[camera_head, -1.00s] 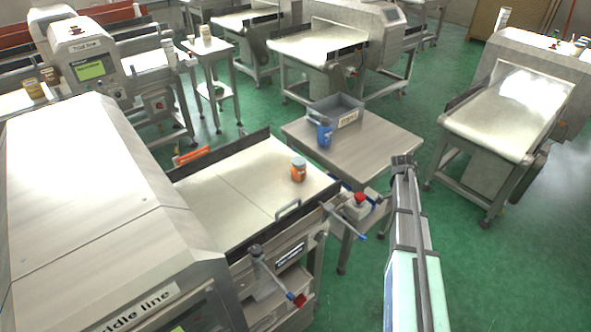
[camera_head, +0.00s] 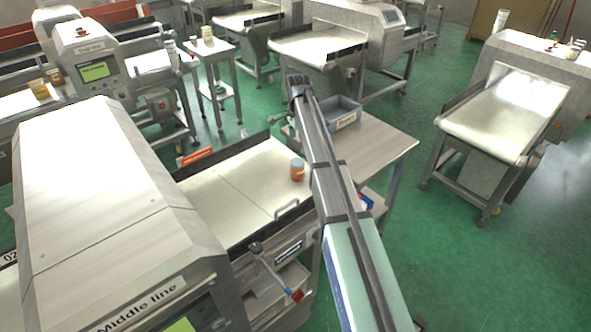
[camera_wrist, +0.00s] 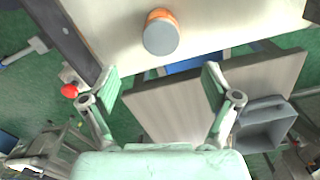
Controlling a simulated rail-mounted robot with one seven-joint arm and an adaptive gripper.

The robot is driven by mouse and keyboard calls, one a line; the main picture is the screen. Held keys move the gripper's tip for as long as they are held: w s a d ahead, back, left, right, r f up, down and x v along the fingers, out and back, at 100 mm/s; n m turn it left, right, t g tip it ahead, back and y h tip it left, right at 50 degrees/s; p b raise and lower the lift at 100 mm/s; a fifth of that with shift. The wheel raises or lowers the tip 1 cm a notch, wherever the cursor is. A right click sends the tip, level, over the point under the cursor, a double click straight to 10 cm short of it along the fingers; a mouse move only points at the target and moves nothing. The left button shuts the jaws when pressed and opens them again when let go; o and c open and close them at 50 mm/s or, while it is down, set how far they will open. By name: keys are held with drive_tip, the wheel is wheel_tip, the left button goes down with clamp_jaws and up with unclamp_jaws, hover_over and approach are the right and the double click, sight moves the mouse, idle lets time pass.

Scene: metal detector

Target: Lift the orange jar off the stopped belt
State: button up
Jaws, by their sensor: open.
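The orange jar (camera_head: 297,170) with a grey lid stands upright near the end of the belt (camera_head: 233,183) of the middle line machine. In the wrist view the jar (camera_wrist: 161,32) shows from above, at the top centre, on the pale belt (camera_wrist: 230,22). My gripper (camera_wrist: 160,80) is open and empty in the wrist view. The jar lies beyond the gap between its fingers, not between them. In the head view my arm reaches across the small table to the right of the jar; the gripper's fingers cannot be made out there.
A grey bin (camera_head: 345,113) stands on the small table (camera_head: 375,150) beyond the belt's end; it also shows in the wrist view (camera_wrist: 265,125). A dark side rail (camera_head: 228,155) edges the belt's far side. A red knob (camera_wrist: 69,91) is left of the fingers.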

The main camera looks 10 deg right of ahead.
sight(298, 162)
wheel_tip(298, 162, down, 9)
drive_tip(key=shift+f+p, duration=0.1)
drive_tip(key=shift+p, duration=1.05)
drive_tip(key=shift+f+p, duration=1.2)
drive_tip(key=shift+f, duration=1.35)
drive_tip(key=c, duration=1.4)
drive_tip(key=shift+r, duration=0.15)
drive_tip(key=shift+c, duration=0.2)
